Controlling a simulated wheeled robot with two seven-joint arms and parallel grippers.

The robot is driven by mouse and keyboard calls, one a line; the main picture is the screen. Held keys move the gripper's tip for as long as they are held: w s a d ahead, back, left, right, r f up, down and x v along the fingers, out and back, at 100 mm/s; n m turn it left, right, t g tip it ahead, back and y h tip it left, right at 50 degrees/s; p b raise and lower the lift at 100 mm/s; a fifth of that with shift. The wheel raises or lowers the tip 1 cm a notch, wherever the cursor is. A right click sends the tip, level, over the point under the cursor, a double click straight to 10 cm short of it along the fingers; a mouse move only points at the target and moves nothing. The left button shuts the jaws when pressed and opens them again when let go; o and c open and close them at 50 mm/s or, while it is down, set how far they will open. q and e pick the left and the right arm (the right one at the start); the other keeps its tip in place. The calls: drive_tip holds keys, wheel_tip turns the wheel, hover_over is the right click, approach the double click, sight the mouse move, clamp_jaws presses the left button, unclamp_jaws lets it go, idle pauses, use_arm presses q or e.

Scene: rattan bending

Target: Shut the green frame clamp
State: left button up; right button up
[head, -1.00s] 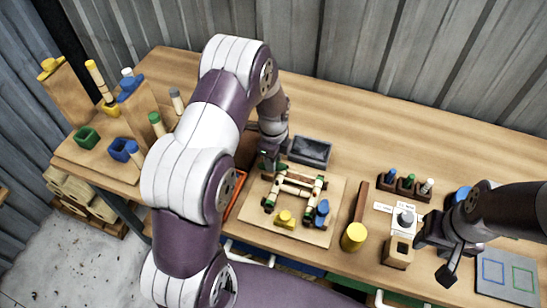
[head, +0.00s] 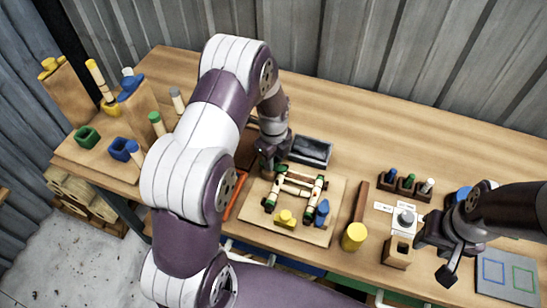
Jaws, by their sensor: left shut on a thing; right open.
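The green frame clamp (head: 282,169) is at the back left corner of a pale frame of rods (head: 295,190) on a square wooden board (head: 257,224). My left gripper (head: 271,169) is lowered at that corner and is shut on the green clamp; its fingers and wrist hide much of it. A yellow clamp (head: 286,217) and a blue clamp (head: 322,210) stand at the front of the frame. My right gripper (head: 448,262) is open and empty over the right part of the bench, away from the board.
A dark tray (head: 311,151) sits behind the board. The back of the bench is clear.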

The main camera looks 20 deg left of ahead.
use_arm(q)
drive_tip(key=shift+w+r, duration=0.2)
drive_tip(key=shift+w, duration=0.05)
drive_tip(key=o, duration=0.9)
drive_tip(key=shift+o, duration=0.8)
drive_tip(key=shift+s, duration=0.15)
wheel_tip(320, 180, up, 13)
drive_tip(key=b, duration=0.2)
drive_tip(key=shift+f, duration=0.2)
